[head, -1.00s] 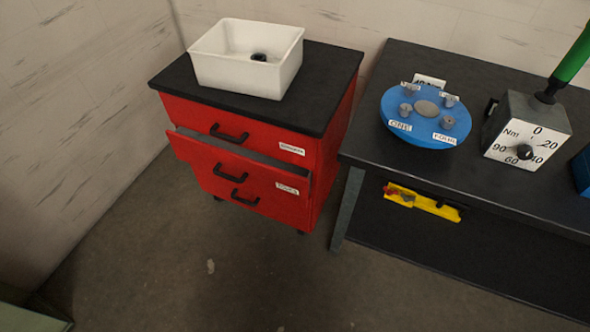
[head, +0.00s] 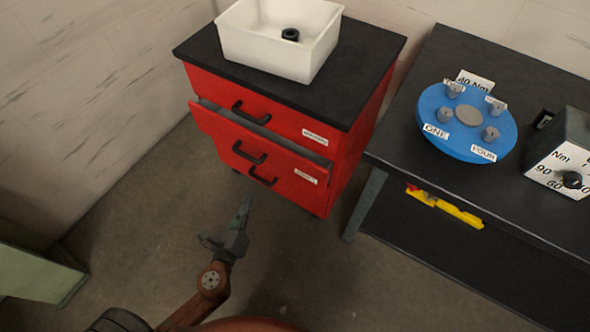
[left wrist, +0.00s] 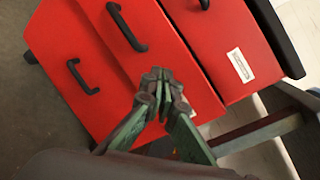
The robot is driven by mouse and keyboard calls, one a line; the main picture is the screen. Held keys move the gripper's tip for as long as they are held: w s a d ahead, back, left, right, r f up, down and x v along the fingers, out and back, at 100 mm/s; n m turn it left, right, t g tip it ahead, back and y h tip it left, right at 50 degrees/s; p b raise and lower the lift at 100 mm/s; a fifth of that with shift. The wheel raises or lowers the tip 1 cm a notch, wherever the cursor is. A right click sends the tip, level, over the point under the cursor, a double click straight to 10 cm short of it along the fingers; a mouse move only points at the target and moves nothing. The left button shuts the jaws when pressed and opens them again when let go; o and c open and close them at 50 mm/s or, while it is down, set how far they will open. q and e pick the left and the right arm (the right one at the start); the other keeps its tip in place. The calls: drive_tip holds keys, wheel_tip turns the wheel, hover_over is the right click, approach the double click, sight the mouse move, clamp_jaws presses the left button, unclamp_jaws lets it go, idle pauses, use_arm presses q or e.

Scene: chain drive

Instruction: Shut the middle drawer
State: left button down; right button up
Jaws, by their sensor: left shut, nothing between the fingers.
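The red cabinet (head: 348,150) has three drawers with black handles. The middle drawer (head: 225,138) stands partly pulled out, its dark inside showing as a gap along its top edge; its handle (head: 249,152) is black. The top and bottom drawers look closed. My left gripper (head: 245,205) is shut and empty, in front of and below the drawers, apart from them in the head view. In the left wrist view its closed fingertips (left wrist: 157,75) point at the red drawer fronts, with a black handle (left wrist: 126,27) up and left of them. My right gripper is not in view.
A white basin (head: 280,40) stands on the cabinet's black top. To the right is a dark workbench (head: 430,185) with a blue disc (head: 440,135) and a torque tester (head: 565,160). A green surface (head: 40,270) is at lower left. The floor before the cabinet is clear.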

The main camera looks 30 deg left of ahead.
use_arm(q)
drive_tip(key=w+d+r+m+t+h, duration=0.25)
drive_tip(key=d+m+h, duration=0.25)
drive_tip(key=d+m, duration=0.4)
drive_tip(key=m+p, duration=0.1)
drive_tip(key=m, duration=0.1)
approach(305, 163)
drive_tip(key=shift+g, duration=0.35)
drive_tip(key=w, duration=0.5)
drive_tip(key=shift+w+d+r, duration=0.1)
drive_tip(key=shift+w, duration=0.8)
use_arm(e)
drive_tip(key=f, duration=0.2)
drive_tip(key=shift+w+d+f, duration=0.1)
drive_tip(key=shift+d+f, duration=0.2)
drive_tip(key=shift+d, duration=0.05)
